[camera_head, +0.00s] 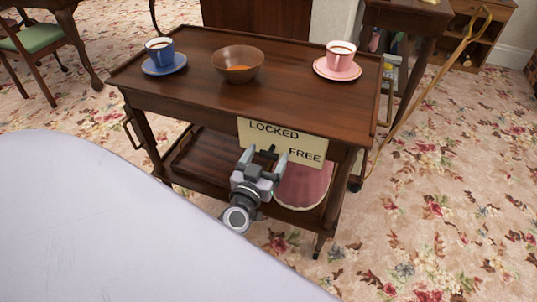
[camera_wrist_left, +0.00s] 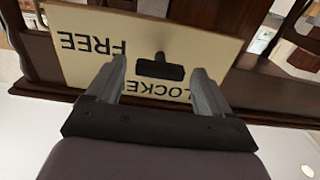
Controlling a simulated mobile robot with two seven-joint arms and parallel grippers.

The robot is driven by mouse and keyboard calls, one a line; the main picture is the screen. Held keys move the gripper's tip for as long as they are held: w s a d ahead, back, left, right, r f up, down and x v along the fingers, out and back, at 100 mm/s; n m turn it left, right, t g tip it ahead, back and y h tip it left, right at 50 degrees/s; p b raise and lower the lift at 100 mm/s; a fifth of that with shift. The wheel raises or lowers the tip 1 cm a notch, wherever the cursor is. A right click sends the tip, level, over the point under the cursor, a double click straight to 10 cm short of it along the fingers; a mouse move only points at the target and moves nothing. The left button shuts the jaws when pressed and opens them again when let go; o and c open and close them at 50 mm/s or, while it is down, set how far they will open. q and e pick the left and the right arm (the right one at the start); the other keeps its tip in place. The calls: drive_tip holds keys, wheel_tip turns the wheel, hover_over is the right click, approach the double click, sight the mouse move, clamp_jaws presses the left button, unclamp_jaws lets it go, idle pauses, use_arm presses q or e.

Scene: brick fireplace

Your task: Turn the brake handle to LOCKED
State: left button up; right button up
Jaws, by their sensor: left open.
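The dark brake handle (camera_head: 269,152) sits on a cream plate (camera_head: 309,142) on the front of a wooden tea trolley (camera_head: 204,107). The plate reads LOCKED at upper left and FREE at lower right in the head view. My left gripper (camera_head: 265,157) is open in front of the plate, its fingers on either side of the handle. The left wrist view shows the plate upside down, with the handle (camera_wrist_left: 160,68) between the spread fingers (camera_wrist_left: 158,70) and clear space on both sides. I cannot tell which word the handle points to. My right gripper is not in view.
On the trolley top stand a blue cup on a saucer (camera_head: 160,52), a brown bowl (camera_head: 237,63) and a pink cup on a saucer (camera_head: 338,60). A pink round thing (camera_head: 303,186) is on the lower shelf. A cane (camera_head: 433,84) leans at the right. The carpet right of the trolley is open.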

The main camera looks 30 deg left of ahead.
use_arm(q)
drive_tip(key=shift+x, duration=0.85)
drive_tip(key=shift+c, duration=0.3)
drive_tip(key=c, duration=0.9)
